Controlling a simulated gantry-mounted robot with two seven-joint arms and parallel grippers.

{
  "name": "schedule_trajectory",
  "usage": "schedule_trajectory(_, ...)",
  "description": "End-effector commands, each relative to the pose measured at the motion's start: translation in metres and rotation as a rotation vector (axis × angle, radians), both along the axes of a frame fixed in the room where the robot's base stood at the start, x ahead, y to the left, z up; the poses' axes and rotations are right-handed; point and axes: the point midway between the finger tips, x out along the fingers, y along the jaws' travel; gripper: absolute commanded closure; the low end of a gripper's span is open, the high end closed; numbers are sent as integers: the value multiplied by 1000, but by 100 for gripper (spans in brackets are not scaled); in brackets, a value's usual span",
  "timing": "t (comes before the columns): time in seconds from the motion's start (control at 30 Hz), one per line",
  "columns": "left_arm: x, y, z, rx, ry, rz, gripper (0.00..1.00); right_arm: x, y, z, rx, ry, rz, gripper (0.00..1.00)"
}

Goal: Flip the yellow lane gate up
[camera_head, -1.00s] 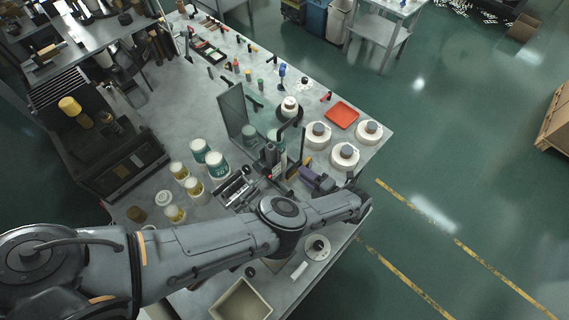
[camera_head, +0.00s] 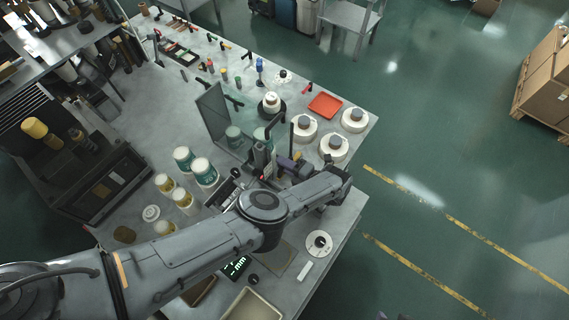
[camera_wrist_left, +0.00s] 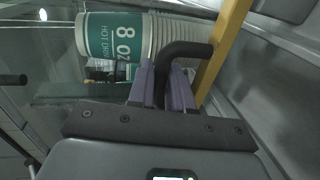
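A yellow bar (camera_wrist_left: 226,42), which looks like the lane gate, slants up to the right in the left wrist view. A black bent handle (camera_wrist_left: 188,48) curves from beside it down between my fingers. My left gripper (camera_wrist_left: 164,82) has purple fingers close on both sides of the handle, with little or no gap seen. In the head view the left gripper (camera_head: 286,163) points left at the machine (camera_head: 262,162), and my arm covers part of it. The gate is not clear there. My right gripper is not in view.
A stack of paper cups (camera_wrist_left: 115,38) lies just beyond the fingers. A clear guard panel (camera_head: 213,115) stands behind the machine. White rolls (camera_head: 333,147), a red tray (camera_head: 325,105) and lidded tubs (camera_head: 204,172) stand around on the grey table (camera_head: 160,100).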

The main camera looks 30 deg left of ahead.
Motion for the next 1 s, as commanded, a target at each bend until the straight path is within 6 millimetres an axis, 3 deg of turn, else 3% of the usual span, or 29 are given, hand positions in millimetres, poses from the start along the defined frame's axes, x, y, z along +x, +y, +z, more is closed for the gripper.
schedule_trajectory(0.47,2,0,3,4,28,2,100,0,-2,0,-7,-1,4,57)
schedule_trajectory(1.0,30,-2,31,49,452,2,100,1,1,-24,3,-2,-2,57)
